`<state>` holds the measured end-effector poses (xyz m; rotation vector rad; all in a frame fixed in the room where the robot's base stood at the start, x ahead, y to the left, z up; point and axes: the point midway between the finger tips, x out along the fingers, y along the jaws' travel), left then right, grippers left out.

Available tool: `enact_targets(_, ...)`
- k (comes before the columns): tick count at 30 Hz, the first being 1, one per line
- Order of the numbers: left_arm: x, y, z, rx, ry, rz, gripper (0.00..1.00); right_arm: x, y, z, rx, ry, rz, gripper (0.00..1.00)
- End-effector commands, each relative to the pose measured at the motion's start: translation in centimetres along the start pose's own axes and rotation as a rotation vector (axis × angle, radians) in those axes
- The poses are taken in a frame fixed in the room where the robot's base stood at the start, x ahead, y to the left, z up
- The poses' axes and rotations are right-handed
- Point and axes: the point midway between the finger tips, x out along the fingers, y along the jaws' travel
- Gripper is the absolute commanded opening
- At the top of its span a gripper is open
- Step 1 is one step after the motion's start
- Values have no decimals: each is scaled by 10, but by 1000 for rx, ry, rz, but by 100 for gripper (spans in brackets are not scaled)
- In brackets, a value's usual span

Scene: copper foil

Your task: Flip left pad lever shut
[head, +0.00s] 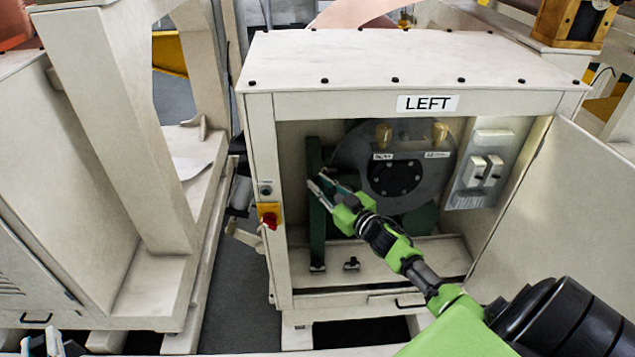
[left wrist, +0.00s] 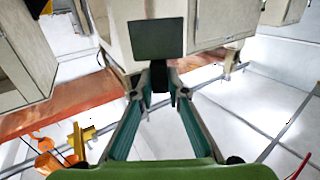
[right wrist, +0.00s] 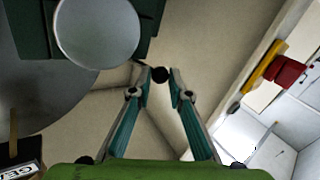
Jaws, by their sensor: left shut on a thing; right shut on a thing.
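The cabinet marked LEFT (head: 420,60) stands open, with a dark disc unit (head: 396,178) and a dark green upright (head: 316,215) inside. My right gripper (head: 316,180) reaches in beside the upright. In the right wrist view its fingers (right wrist: 160,88) close around a round black knob (right wrist: 160,75), which I take as the pad lever's end. The lever's arm is mostly hidden. My left gripper (head: 48,344) is at the bottom left, far from the cabinet. In the left wrist view its fingers (left wrist: 161,92) are shut on the black stem of a dark square plate (left wrist: 158,40).
The open cabinet door (head: 560,215) is to the right of my right arm. A red and yellow switch (head: 268,215) is on the left front post. Two small black fittings (head: 351,264) are on the cabinet floor. A pale machine frame (head: 110,130) stands left.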

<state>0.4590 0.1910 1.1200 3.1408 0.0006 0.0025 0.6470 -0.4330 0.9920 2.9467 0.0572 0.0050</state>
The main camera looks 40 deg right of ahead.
Motion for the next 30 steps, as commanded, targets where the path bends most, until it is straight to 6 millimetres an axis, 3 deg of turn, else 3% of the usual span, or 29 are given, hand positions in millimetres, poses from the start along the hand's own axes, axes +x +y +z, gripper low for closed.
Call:
enact_targets(14, 0, 0, -1, 0, 2, 0, 0, 1, 5, -5, 0, 12, -11, 0)
enact_targets(15, 0, 0, -1, 0, 2, 0, 0, 1, 5, -5, 0, 12, -11, 25)
enact_targets(16, 0, 0, -1, 0, 2, 0, 0, 1, 5, -5, 0, 12, -10, 33)
enact_targets(30, 0, 0, -1, 0, 2, 0, 0, -8, 2, 0, 1, 4, -14, 35)
